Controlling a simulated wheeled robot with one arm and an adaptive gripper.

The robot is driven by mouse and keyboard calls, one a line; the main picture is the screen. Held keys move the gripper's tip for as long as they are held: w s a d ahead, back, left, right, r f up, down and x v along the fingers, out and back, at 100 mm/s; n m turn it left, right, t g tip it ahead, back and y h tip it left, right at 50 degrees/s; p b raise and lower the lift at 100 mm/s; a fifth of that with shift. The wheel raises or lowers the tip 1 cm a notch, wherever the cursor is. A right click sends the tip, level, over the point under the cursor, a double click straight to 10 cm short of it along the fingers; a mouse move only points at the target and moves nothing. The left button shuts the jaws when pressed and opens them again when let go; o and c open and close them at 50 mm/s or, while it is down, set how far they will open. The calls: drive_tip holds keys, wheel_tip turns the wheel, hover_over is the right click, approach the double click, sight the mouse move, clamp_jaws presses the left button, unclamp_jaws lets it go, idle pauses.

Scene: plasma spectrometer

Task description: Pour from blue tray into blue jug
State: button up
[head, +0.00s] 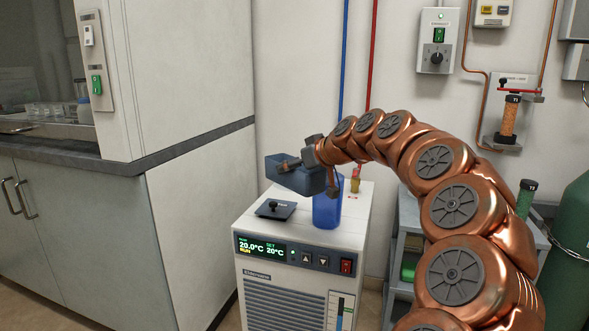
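The blue tray (292,180), a dark grey-blue open box, is held in the air above the white chiller (330,240). My gripper (309,170) seems shut on the tray's right-hand wall, with one finger over the inside and one outside. The blue jug (327,210) stands upright on the chiller top, just below and right of the tray. The tray's right end overlaps the jug's upper part and hides some of its rim. I cannot see the tray's contents or any stream between tray and jug.
A small dark square cap (275,209) with a knob lies on the chiller's left top. A grey cabinet with a counter (60,150) fills the left. A grey shelf cart (405,245) and a green cylinder (570,240) stand at right. Blue and red pipes run up the wall behind.

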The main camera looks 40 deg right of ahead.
drive_tip(key=shift+w+d+r+m+y+p, duration=0.15)
drive_tip(key=shift+d+m+y+p, duration=0.35)
drive_tip(key=shift+p, duration=0.5)
drive_tip(key=shift+s+d+r+m+y+p, duration=0.1)
drive_tip(key=shift+d+r+m+y+p, duration=0.15)
drive_tip(key=shift+d+p, duration=0.6)
drive_tip(key=shift+w+d+f+m+t+y+p, duration=0.1)
drive_tip(key=shift+d+f+m+y+p, duration=0.1)
drive_tip(key=shift+d+m+y+p, duration=1)
drive_tip(key=shift+w+d+f+m+t+h+p, duration=0.2)
drive_tip(key=shift+d+p, duration=0.5)
drive_tip(key=shift+p, duration=1.25)
drive_tip(key=shift+s+d+f+m+y+p, duration=0.1)
drive_tip(key=shift+d+f+m+y+p, duration=0.15)
drive_tip(key=shift+d+m+y+p, duration=0.95)
drive_tip(key=shift+a+n+h+p, duration=0.2)
drive_tip(key=shift+n+h+p, duration=0.15)
drive_tip(key=shift+n+h, duration=0.15)
drive_tip(key=shift+d+r+m+y+p, duration=0.4)
drive_tip(key=shift+m+y+p, duration=0.2)
drive_tip(key=shift+p, duration=0.2)
drive_tip(key=shift+d+r+m+t+y+p, duration=0.3)
drive_tip(key=shift+d+m+t+y+p, duration=0.3)
drive_tip(key=shift+m+p, duration=0.4)
drive_tip(key=shift+d+r+m+t+y+p, duration=0.15)
drive_tip(key=shift+d+m+t+y+p, duration=0.25)
drive_tip(key=shift+m, duration=0.45)
drive_tip(key=shift+d+r+m+t+y+p, duration=0.1)
drive_tip(key=shift+d+m+t+y+p, duration=0.3)
drive_tip(key=shift+m, duration=0.4)
